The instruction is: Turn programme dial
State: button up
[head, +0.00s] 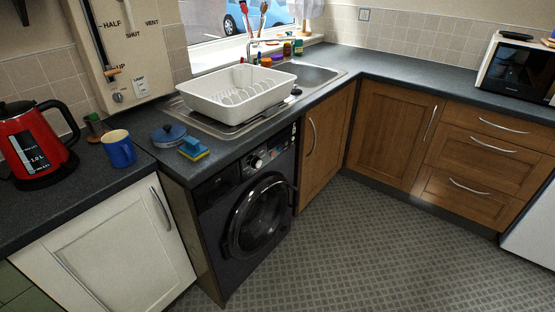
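The programme dial (258,163) is a small, light round knob on the upper front panel of the black washing machine (222,228). The machine stands under the worktop, and its round door (262,215) looks closed. The dial's pointer is too small to read. Smaller controls sit to the right of the dial on the same panel. My gripper is not in view.
The patterned floor (370,245) in front of the machine is clear. A blue-and-yellow sponge (193,148), a blue lidded pot (168,135), a blue mug (119,149) and a red kettle (38,145) stand on the worktop. A white dish rack (235,105) sits by the sink.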

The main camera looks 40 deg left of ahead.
aim_at(257, 162)
jog(key=u, duration=0.2)
jog(key=k, duration=0.65)
jog(key=u, duration=0.7)
jog(key=i, duration=1)
jog(key=z, duration=0.1)
